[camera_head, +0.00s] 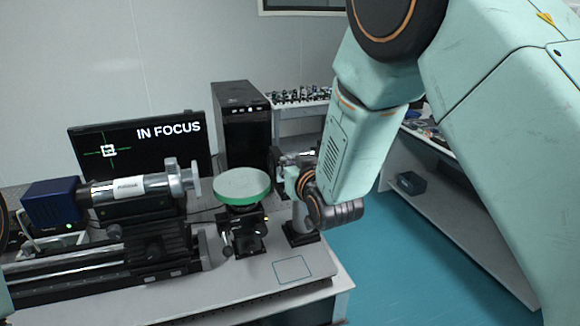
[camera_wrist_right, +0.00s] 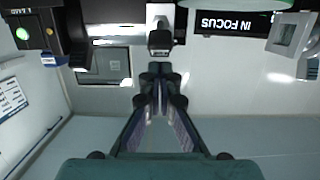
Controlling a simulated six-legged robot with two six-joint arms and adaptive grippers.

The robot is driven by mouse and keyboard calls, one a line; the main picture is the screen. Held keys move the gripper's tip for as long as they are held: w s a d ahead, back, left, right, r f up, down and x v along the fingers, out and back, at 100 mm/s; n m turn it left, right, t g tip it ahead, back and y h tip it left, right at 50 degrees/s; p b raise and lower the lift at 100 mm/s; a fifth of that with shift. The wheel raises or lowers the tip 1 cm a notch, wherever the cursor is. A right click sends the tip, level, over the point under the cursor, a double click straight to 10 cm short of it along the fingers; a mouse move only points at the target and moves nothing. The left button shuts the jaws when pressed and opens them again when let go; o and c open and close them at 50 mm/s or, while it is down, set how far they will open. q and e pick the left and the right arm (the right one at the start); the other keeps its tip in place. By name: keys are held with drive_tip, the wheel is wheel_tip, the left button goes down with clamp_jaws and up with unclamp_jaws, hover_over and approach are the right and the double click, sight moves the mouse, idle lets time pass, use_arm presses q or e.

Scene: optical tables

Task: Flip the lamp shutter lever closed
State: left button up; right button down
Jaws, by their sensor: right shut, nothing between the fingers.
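My right arm comes in from the upper right in the head view. Its wrist is beside a grey and black unit (camera_head: 296,157), which appears to be the lamp and is partly hidden by the arm. My right gripper (camera_head: 291,182) is mostly hidden there. In the right wrist view, the right gripper (camera_wrist_right: 160,72) is shut and empty. Just beyond its tips is a small black block (camera_wrist_right: 160,41) on a pale bracket, possibly the shutter lever; I cannot tell whether they touch. The lever's position is unclear. My left gripper is not in view.
A green-rimmed round disc (camera_head: 242,186) on a mount stands left of the gripper. Further left are a lens tube (camera_head: 130,188) and a blue box (camera_head: 52,203). A monitor (camera_head: 140,140) reads "IN FOCUS" beside a black computer tower (camera_head: 240,125). Teal floor (camera_head: 385,265) is open at right.

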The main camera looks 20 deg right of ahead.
drive_tip(key=shift+s+f, duration=0.4)
drive_tip(key=shift+f, duration=0.2)
